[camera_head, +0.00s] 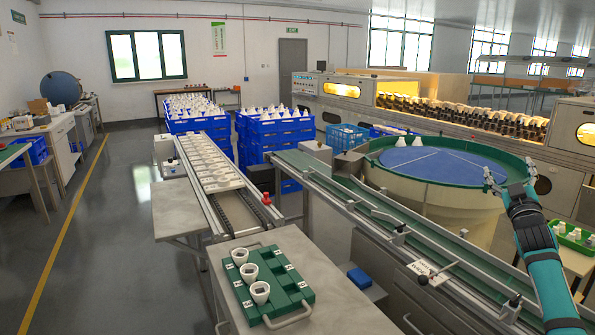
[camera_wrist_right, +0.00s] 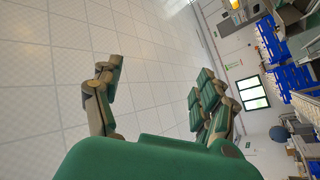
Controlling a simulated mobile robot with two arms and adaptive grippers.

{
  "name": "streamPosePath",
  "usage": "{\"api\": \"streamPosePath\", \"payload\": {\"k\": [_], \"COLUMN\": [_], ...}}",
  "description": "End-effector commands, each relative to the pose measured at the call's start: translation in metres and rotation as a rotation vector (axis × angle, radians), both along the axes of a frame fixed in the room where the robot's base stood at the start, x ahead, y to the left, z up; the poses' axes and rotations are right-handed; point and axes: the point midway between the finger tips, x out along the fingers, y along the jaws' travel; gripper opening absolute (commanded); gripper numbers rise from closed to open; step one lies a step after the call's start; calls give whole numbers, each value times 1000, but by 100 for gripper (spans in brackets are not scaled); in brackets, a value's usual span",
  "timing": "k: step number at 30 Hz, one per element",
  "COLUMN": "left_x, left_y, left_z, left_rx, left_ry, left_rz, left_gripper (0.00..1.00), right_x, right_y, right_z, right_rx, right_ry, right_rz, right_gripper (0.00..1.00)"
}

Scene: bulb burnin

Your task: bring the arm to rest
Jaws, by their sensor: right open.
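My right gripper (camera_head: 508,179) is at the right side in the head view, at the end of a teal arm. It is raised in front of the round green-rimmed turntable (camera_head: 463,144) with a blue disc. In the right wrist view my right gripper's fingers (camera_wrist_right: 155,95) are spread apart with nothing between them. That view looks past the fingers at the ceiling and far wall. My left gripper is in neither view.
A green rack (camera_head: 277,305) with several white cups stands on the near table (camera_head: 225,256). A green conveyor (camera_head: 425,238) runs from the turntable toward the front. Stacked blue crates (camera_head: 197,122) stand behind. A green tray (camera_head: 577,239) with white pieces sits right of my arm.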

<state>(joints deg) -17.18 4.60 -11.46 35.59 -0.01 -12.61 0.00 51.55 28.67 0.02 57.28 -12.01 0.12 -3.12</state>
Motion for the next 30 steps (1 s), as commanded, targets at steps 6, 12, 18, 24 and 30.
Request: {"api": "streamPosePath", "payload": {"k": [6,12,18,24,30], "left_x": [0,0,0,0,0], "left_y": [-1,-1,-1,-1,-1], "left_z": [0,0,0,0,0], "left_rx": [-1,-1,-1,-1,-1], "left_ry": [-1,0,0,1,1], "left_rz": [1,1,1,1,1], "left_gripper": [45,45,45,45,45], "right_x": [10,5,-28,-92,-181], "right_y": [-6,19,53,91,130], "right_z": [-92,-206,-346,-482,-601], "right_rx": [345,366,397,431,467], "right_ry": [185,348,551,761,967], "right_rz": [9,13,15,15,11], "right_gripper": [75,75,75,75,75]}}
